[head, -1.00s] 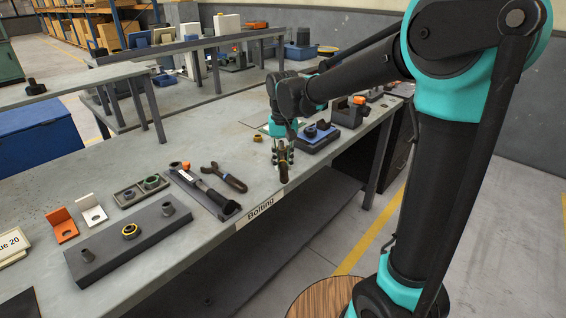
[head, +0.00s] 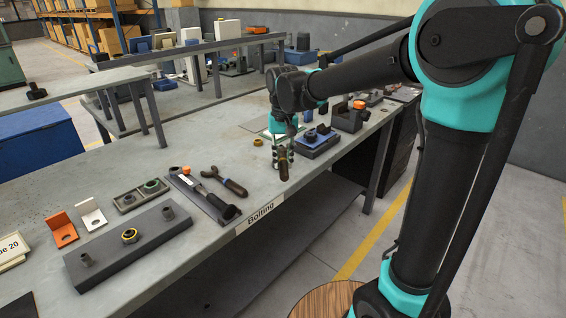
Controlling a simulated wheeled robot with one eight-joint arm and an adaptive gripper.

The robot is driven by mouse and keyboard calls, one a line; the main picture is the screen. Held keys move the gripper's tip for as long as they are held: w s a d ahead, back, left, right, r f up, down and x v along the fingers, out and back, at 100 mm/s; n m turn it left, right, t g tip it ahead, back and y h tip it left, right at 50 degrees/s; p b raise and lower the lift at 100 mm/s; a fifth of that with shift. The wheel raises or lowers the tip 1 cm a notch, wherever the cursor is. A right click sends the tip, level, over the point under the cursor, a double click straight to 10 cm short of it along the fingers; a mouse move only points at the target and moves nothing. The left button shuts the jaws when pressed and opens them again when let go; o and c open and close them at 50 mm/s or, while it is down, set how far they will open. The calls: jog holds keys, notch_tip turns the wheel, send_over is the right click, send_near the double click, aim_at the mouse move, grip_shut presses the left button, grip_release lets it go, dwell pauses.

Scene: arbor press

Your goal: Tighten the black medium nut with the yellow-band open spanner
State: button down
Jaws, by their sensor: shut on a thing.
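My gripper (head: 283,150) is shut on a tool with a dark brown handle (head: 284,170), held near the bench's front edge. The tool's head is hidden by the fingers, and I cannot see a yellow band on it. A grey plate (head: 105,264) lies at the front left of the bench, well away from my gripper. Its middle post carries a dark nut with a yellow ring (head: 130,236). Two dark posts stand at its ends, left (head: 85,259) and right (head: 168,209). I cannot tell which nut is the black medium one.
A second brown-handled tool (head: 233,187) lies beside a dark rack (head: 187,183) with an orange-topped tool. A tray (head: 115,198) holds small parts, one green-ringed. A brass nut (head: 257,142) and blue fixture (head: 318,146) are near my gripper.

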aim_at(283, 160)
jog(key=shift+r, duration=3.15)
